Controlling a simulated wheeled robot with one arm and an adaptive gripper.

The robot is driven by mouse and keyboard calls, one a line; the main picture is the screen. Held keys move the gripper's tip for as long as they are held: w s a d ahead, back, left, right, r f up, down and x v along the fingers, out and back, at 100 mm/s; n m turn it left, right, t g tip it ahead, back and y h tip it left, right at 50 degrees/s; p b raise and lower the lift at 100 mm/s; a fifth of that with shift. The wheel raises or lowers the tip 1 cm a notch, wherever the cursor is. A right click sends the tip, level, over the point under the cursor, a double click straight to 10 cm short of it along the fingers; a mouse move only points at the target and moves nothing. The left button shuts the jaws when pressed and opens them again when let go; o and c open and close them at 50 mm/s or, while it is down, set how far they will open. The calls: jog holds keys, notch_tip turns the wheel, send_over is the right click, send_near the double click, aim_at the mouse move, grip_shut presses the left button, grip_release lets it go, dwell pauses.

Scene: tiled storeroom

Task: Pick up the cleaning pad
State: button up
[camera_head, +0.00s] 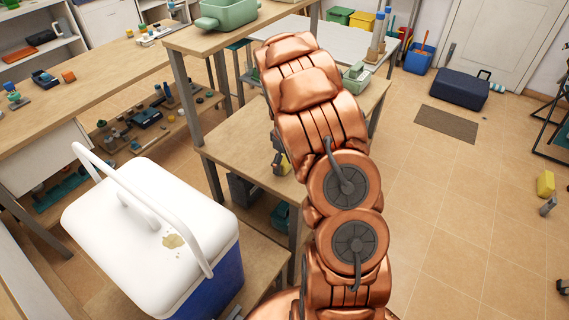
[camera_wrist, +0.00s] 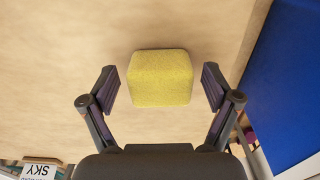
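The cleaning pad is probably the yellow, sponge-like block (camera_wrist: 160,78) in the wrist view, on a pale wooden surface. My gripper (camera_wrist: 160,88) is open, with one finger on each side of the pad and a visible gap on both sides. The fingers do not appear to touch it. In the head view my arm hides most of the gripper, and only a small patch of the yellow pad (camera_head: 284,165) shows beside it, over the wooden table.
A white and blue cooler (camera_head: 140,230) stands left of my arm. A blue surface (camera_wrist: 285,85) lies right of the pad in the wrist view, and a box marked SKY (camera_wrist: 40,170) is at lower left.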

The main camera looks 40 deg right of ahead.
aim_at(285, 160)
jog(key=c, duration=1)
jog(key=shift+o, duration=0.2)
jog(key=shift+r, duration=0.15)
jog(key=shift+r+b, duration=0.75)
jog(key=shift+r, duration=0.65)
jog(key=shift+s+a+r, duration=0.15)
jog(key=shift+r, duration=0.1)
jog(key=s+a+r+b, duration=0.1)
jog(key=s+a+b, duration=0.2)
jog(key=s+a, duration=0.7)
jog(key=shift+s+a+r+b, duration=0.2)
jog(key=shift+s+b, duration=0.15)
jog(key=shift+s, duration=0.55)
